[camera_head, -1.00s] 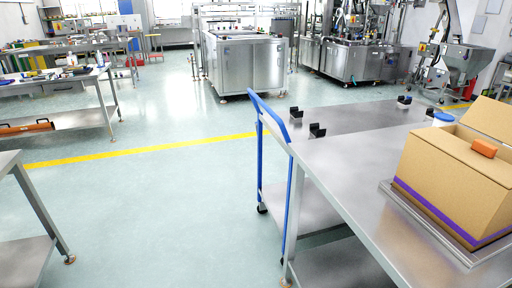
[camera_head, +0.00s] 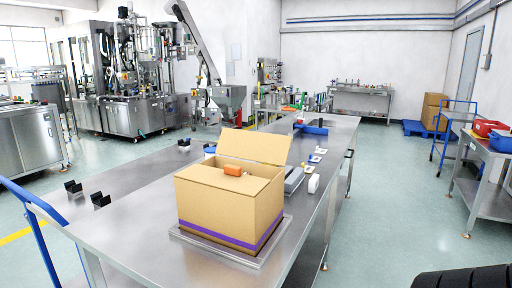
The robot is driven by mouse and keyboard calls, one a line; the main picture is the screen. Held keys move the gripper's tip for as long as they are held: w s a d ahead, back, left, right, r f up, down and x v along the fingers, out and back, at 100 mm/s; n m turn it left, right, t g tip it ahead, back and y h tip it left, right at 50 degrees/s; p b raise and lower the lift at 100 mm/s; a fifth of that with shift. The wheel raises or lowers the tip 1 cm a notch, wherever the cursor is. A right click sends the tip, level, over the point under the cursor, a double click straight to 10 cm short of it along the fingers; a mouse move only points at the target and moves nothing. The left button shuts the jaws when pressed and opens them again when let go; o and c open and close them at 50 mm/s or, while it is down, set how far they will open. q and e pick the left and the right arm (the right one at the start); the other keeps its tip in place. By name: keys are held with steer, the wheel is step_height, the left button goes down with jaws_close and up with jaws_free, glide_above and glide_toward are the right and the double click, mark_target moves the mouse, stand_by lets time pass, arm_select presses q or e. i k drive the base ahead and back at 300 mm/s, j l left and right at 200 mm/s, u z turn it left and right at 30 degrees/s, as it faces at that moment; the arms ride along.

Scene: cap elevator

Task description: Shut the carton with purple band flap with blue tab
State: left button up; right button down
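The carton (camera_head: 228,205) is a tan box with a purple band (camera_head: 225,238) round its lower part. It sits on a shallow metal tray (camera_head: 203,246) on the steel table. A flap (camera_head: 254,147) stands raised along its far side, leaning back. I see no blue tab on the carton; the raised flap's back is hidden.
A white container with a blue top (camera_head: 209,150) is behind the carton. A grey item (camera_head: 293,181) and a white item (camera_head: 313,184) lie to its right.

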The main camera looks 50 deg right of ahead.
mark_target(267, 148)
steer(key=k+l, duration=0.1)
steer(key=l, duration=0.25)
steer(key=k+l+u, duration=0.15)
steer(key=l, duration=0.55)
steer(key=k+l+u, duration=0.1)
steer(key=l, duration=0.25)
steer(key=k+l, duration=0.2)
steer(key=l+u, duration=0.15)
steer(key=l, duration=0.35)
steer(key=k+l+u, duration=0.1)
steer(key=l, duration=0.4)
steer(key=l+u, duration=0.1)
steer(key=l, duration=0.35)
steer(key=k+l+u, duration=0.1)
steer(key=l, duration=0.35)
steer(key=l+u, duration=0.25)
steer(key=l, duration=0.65)
steer(key=i+l, duration=0.1)
steer(key=l, duration=0.25)
steer(key=i+l, duration=0.1)
steer(key=l, duration=0.2)
steer(key=u, duration=0.05)
